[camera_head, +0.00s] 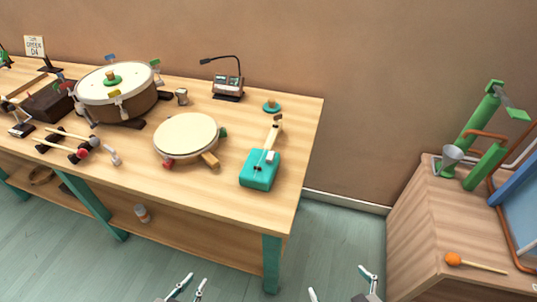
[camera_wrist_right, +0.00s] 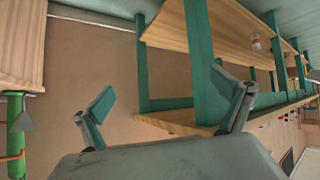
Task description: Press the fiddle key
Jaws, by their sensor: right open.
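A teal box-bodied instrument with a pale wooden neck, which looks like the fiddle (camera_head: 259,171), lies near the right front part of the workbench (camera_head: 298,135). Its neck points toward the back, and a small light part sits on top of the body; I cannot make out clearly which part is the key. My left gripper (camera_head: 194,285) is low in the head view, in front of the bench, its fingertips apart and empty. My right gripper (camera_head: 340,283) is open and empty, lower right of the bench; it also shows in the right wrist view (camera_wrist_right: 160,90). Neither touches the instrument.
A round pale drum (camera_head: 186,136) lies left of the teal instrument. A wooden cabinet (camera_head: 418,225) with green pipes stands right, across a floor gap.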

